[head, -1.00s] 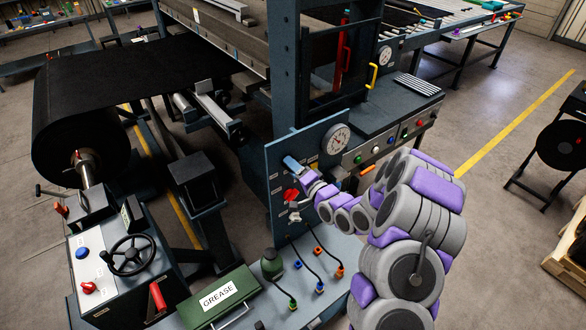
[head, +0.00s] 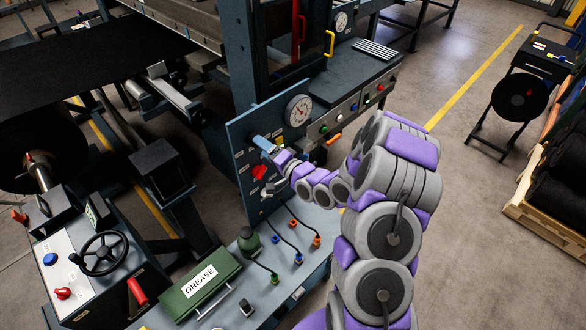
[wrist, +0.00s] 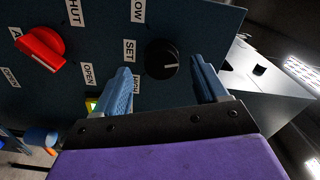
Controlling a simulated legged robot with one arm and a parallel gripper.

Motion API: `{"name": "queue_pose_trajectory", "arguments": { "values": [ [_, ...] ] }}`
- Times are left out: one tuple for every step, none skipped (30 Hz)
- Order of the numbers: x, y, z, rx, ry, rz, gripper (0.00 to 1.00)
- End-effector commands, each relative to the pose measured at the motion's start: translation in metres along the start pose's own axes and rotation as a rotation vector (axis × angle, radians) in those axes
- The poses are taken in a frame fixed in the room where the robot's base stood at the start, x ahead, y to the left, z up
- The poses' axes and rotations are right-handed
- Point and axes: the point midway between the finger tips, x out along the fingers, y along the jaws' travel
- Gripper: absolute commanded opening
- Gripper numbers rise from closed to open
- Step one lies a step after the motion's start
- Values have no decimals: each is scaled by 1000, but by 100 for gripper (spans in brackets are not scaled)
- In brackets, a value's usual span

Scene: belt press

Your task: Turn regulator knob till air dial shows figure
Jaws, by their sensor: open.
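The black regulator knob (wrist: 163,58) is on the dark blue panel in the wrist view, beside the labels LOW, SET and HIGH. Its white mark points to the lower right of the picture. My gripper (wrist: 161,68) is open, with one blue finger to each side of the knob; I cannot tell whether either touches it. In the head view my gripper (head: 265,145) is at the panel and hides the knob. The round white air dial (head: 299,109) is on the panel, up and right of my gripper. Its reading is too small to tell.
A red knob (wrist: 40,47) with SHUT and OPEN labels is left of the black knob. A button console (head: 355,103) stands right of the panel.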

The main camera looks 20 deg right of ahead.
Motion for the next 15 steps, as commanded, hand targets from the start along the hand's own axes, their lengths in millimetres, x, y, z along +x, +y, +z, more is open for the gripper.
{"name": "queue_pose_trajectory", "arguments": {
  "values": [
    [-9,2,-2,0,3,2,72],
    [-14,2,-2,0,3,3,72],
    [-21,2,-1,0,2,3,72],
    [-26,3,-1,2,2,3,72],
    [-31,2,-1,3,3,3,72],
    [-37,3,-2,3,4,2,72],
    [-42,3,-2,2,4,2,72],
    [-46,3,-2,1,4,2,72],
    [-53,3,-2,0,3,2,72],
    [-58,3,-2,1,4,2,72],
    [-62,3,-2,1,4,3,72],
    [-69,3,-2,1,3,4,72],
    [-74,4,-2,1,2,4,72],
    [-79,3,-2,2,2,4,72],
    [-85,3,-2,2,3,4,72]
  ]
}}
